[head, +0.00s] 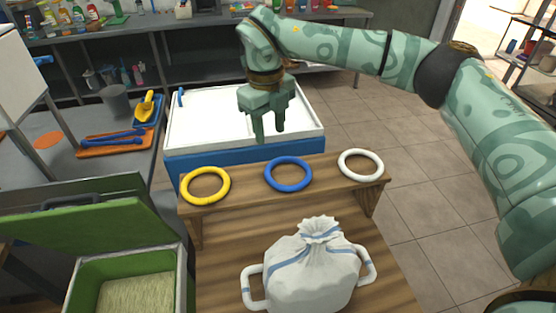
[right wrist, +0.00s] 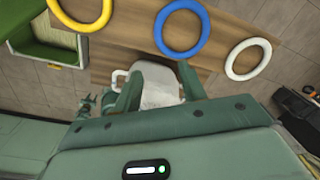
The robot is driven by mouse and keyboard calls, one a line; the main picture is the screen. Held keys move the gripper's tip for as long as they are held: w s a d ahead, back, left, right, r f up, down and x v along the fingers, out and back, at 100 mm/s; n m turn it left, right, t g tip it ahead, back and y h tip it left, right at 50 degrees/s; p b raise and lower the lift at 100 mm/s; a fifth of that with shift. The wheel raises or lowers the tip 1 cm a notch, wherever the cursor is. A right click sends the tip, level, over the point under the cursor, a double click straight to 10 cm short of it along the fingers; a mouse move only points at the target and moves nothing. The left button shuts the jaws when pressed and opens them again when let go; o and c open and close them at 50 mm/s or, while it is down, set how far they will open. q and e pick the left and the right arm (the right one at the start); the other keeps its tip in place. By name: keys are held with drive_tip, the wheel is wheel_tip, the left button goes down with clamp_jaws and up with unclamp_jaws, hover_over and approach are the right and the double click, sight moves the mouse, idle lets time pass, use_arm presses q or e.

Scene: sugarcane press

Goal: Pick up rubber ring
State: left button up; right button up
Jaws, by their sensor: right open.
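Three rings lie in a row on a raised wooden shelf: a yellow ring (head: 205,201) at the left, a blue ring (head: 288,189) in the middle and a white ring (head: 361,179) at the right. My right gripper (head: 270,132) hangs above and just behind the shelf, near the blue ring, with its fingers apart and nothing between them. In the right wrist view the open gripper (right wrist: 160,80) shows below the blue ring (right wrist: 180,55), with the white ring (right wrist: 240,77) to the right and the yellow ring (right wrist: 78,34) at upper left.
A tied white sack (head: 312,275) with handles stands on the wooden table in front of the shelf (head: 325,180). A green bin (head: 130,262) is at lower left. A white-topped blue table (head: 215,115) stands behind the shelf. Tiled floor (head: 425,225) lies to the right.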

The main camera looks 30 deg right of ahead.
drive_tip(key=f, duration=0.1)
drive_tip(key=b, duration=0.3)
hover_over(272, 180)
drive_tip(key=f, duration=0.9)
drive_tip(key=shift+w+a+f, duration=0.1)
drive_tip(key=shift+w+a, duration=0.1)
drive_tip(key=shift+a, duration=0.1)
drive_tip(key=shift+f, duration=0.4)
drive_tip(key=shift+s+d+f+b, duration=0.1)
drive_tip(key=shift+f+b, duration=0.25)
wheel_tip(272, 180, down, 4)
drive_tip(key=shift+s+d+f+b, duration=0.15)
drive_tip(key=shift+f+b, duration=0.1)
drive_tip(key=shift+b, duration=0.65)
drive_tip(key=shift+r, duration=0.15)
use_arm(q)
drive_tip(key=shift+g, duration=0.4)
drive_tip(key=f, duration=0.1)
drive_tip(key=s+f, duration=0.1)
drive_tip(key=f, duration=0.1)
drive_tip(key=s+f, duration=0.1)
drive_tip(key=f, duration=0.1)
drive_tip(key=shift+s, duration=0.1)
use_arm(e)
clamp_jaws()
